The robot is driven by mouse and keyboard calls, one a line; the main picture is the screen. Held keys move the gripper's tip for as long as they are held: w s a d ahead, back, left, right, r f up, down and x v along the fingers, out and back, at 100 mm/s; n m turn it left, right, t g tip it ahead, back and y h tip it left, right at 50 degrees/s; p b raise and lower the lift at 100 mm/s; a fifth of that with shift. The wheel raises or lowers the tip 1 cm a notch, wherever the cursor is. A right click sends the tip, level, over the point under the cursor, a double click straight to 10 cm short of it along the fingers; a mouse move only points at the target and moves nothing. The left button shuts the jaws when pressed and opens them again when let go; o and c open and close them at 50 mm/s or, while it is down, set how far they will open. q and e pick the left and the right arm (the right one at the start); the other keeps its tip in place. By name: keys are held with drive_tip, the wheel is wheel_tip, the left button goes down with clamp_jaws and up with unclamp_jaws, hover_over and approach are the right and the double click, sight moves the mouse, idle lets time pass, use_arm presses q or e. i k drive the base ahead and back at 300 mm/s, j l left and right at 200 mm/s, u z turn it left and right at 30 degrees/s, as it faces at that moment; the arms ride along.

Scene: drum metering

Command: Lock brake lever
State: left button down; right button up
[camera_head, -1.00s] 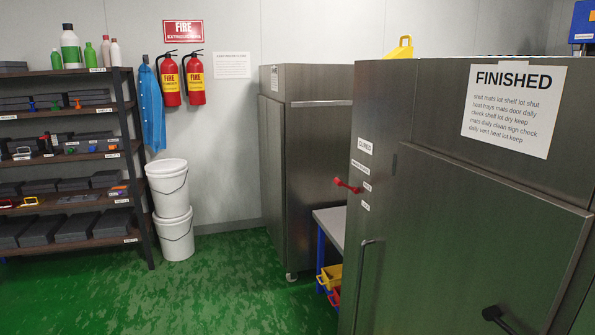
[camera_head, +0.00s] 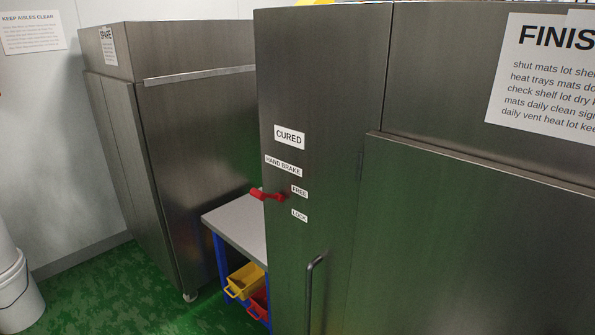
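The red brake lever (camera_head: 267,195) sticks out from the left side panel of the near steel cabinet (camera_head: 318,90). It lies roughly level, pointing left. Labels stand beside it on the panel: HAND BRAKE (camera_head: 283,166) above, FREE (camera_head: 299,191) level with the lever, and LOCK (camera_head: 299,215) below. The lever is nearer FREE than LOCK. A CURED sign (camera_head: 289,137) is above them. Neither gripper is in view.
A grey-topped bench (camera_head: 232,222) with blue legs stands behind the lever, with a yellow bin (camera_head: 244,280) and a red bin (camera_head: 260,303) below. Another steel cabinet (camera_head: 190,130) stands behind it. A vertical handle (camera_head: 312,290) is below the labels. Green floor is open at lower left.

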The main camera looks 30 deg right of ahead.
sight(255, 192)
drive_tip(key=i+j+z, duration=0.15)
drive_tip(key=i+z, duration=0.2)
drive_tip(key=i+j+z, duration=0.55)
drive_tip(key=z, duration=0.2)
